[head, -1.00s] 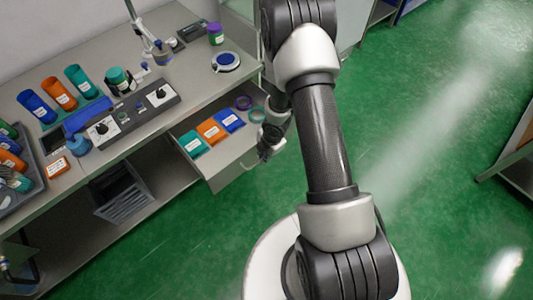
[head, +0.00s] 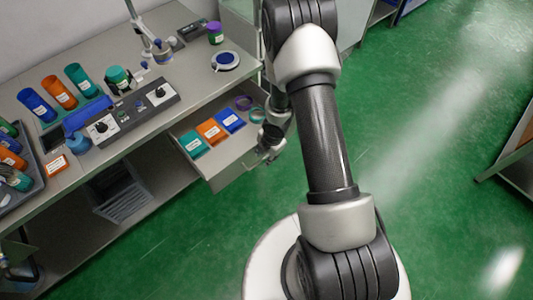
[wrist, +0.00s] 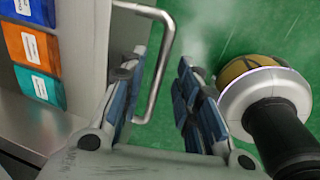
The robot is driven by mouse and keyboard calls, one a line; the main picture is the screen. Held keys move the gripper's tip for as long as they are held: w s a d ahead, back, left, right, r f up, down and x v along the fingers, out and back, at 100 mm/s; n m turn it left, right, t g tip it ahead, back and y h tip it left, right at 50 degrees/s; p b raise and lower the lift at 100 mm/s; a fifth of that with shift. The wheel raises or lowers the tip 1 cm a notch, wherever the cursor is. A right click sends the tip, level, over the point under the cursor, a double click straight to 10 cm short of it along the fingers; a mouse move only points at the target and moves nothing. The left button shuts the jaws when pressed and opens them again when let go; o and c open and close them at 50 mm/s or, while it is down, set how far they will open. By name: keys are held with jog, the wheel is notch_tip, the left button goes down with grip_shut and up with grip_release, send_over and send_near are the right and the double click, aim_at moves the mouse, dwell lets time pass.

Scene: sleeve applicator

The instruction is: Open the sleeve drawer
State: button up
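The sleeve drawer (head: 233,172) stands pulled out from under the bench, its inside showing. Teal, orange and blue packs (head: 212,131) lie in it. In the wrist view the drawer's pale front edge (wrist: 88,45) is at the left, and its metal bar handle (wrist: 157,72) sticks out from it. My gripper (wrist: 162,60) is open, with the bar showing in the gap between its fingers, closer to the left finger. I cannot tell whether a finger touches the bar. In the head view my gripper (head: 270,142) is at the drawer's front, partly hidden by my arm.
The bench top (head: 185,100) holds coloured bottles, a control box (head: 135,112) and a round blue-topped dish (head: 226,61). A grey crate (head: 122,198) stands on the lower shelf. Green floor (head: 190,250) is clear in front of the drawer.

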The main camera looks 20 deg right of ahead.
notch_tip(320, 180, up, 12)
jog(key=s, duration=0.2)
jog(key=shift+d, duration=0.35)
dwell(0.7)
jog(key=shift+s+f, duration=0.1)
dwell(0.4)
jog(key=w+d+r+m+t+h, duration=0.1)
jog(key=w+r+m+t, duration=0.15)
jog(key=r, duration=0.35)
jog(key=w+d+r+m+t+h, duration=0.1)
jog(key=w+d+r+m, duration=0.15)
jog(key=r, duration=0.25)
notch_tip(320, 180, up, 14)
jog(key=s+d+m+t+h, duration=0.2)
jog(key=d+m+h, duration=0.15)
jog(key=m, duration=0.25)
jog(key=s+a+r+m+g, duration=0.25)
jog(key=s+r+m, duration=0.35)
jog(key=s, duration=0.5)
jog(key=s+a+m+y, duration=0.4)
jog(key=s+a+y, duration=0.1)
jog(key=s+a, duration=0.6)
jog(key=shift+s+a+f+m, duration=0.15)
jog(key=shift+a+f+m, duration=0.15)
jog(key=shift+a, duration=0.05)
